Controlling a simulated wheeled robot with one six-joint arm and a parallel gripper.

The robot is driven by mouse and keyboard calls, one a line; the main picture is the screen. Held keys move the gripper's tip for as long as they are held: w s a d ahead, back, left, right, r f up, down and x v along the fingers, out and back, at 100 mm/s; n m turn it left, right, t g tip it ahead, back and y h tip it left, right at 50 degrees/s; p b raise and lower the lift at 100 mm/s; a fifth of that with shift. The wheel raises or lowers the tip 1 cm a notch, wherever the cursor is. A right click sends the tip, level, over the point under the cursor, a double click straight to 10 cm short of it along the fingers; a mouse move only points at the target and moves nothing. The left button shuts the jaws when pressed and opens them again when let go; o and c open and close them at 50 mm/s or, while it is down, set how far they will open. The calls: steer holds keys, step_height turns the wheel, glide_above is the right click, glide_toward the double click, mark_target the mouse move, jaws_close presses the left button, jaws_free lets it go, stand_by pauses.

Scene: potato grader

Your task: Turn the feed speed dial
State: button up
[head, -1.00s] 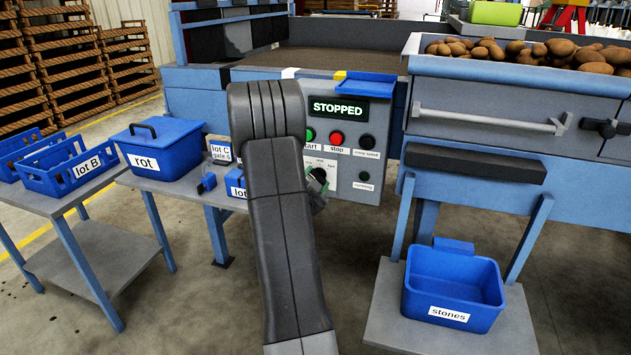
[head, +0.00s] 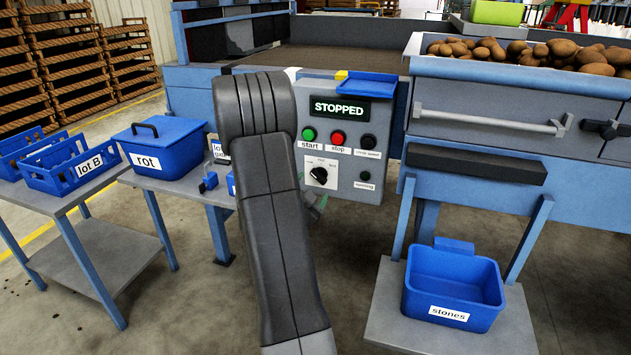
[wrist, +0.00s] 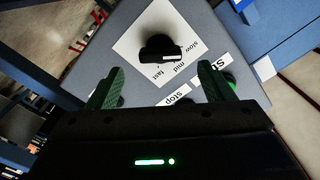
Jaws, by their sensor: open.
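The feed speed dial (head: 319,175) is a black knob on a white scale plate on the grey control panel. In the wrist view the dial (wrist: 160,47) sits beyond my fingertips, with slow, mid and fast printed around it. A pale mark shows on the knob's right end, on the slow-to-mid side; its exact setting is hard to tell. My gripper (wrist: 160,84) is open, with its two green fingers apart and nothing between them. The fingers are short of the knob and not around it. In the head view my arm hides most of the gripper.
The panel has a green start button (head: 309,134), a red stop button (head: 338,137), a black crowd speed knob (head: 369,141) and a display (head: 338,107) reading STOPPED. A blue rot bin (head: 162,148) stands left. A blue stones bin (head: 453,285) stands lower right.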

mark_target(317, 179)
steer(key=v, duration=0.8)
steer(key=shift+s+p, duration=0.2)
steer(key=shift+p, duration=0.1)
steer(key=shift+w, duration=0.1)
steer(key=b+x, duration=0.1)
steer(key=x, duration=1.2)
steer(key=shift+w+d+b, duration=0.1)
steer(key=shift+w+b, duration=0.2)
steer(key=shift+b, duration=0.05)
